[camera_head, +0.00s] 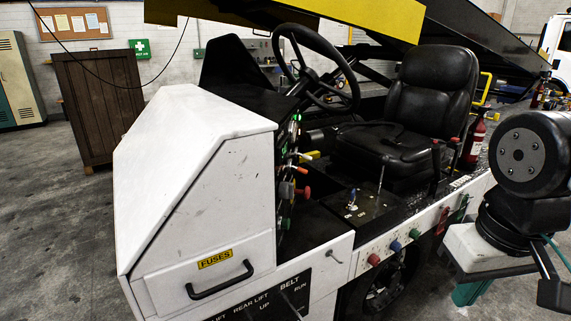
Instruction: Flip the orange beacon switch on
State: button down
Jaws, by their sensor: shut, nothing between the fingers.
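The loader's upright dash panel (283,185) faces right below the steering wheel and shows at a steep angle. It carries several small coloured controls, among them a red knob (303,192) and a yellow lever (309,155). I cannot tell which control is the orange beacon switch or how it is set; the panel is too small and oblique. My arm (522,155) stands at the right edge, apart from the dash. I cannot make out my gripper in this view.
The steering wheel (318,68) overhangs the dash, and the black seat (430,100) is behind the console. A white cowl (190,150) stands left of the dash. Coloured side buttons (395,246) line the sill. Bare floor (60,220) lies at the left.

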aim_at(305, 172)
jog(key=i, duration=0.2)
jog(key=u, duration=2.75)
jog(key=k, duration=1.1)
jog(key=z, duration=1.8)
jog(key=i, duration=0.5)
jog(key=z, duration=0.05)
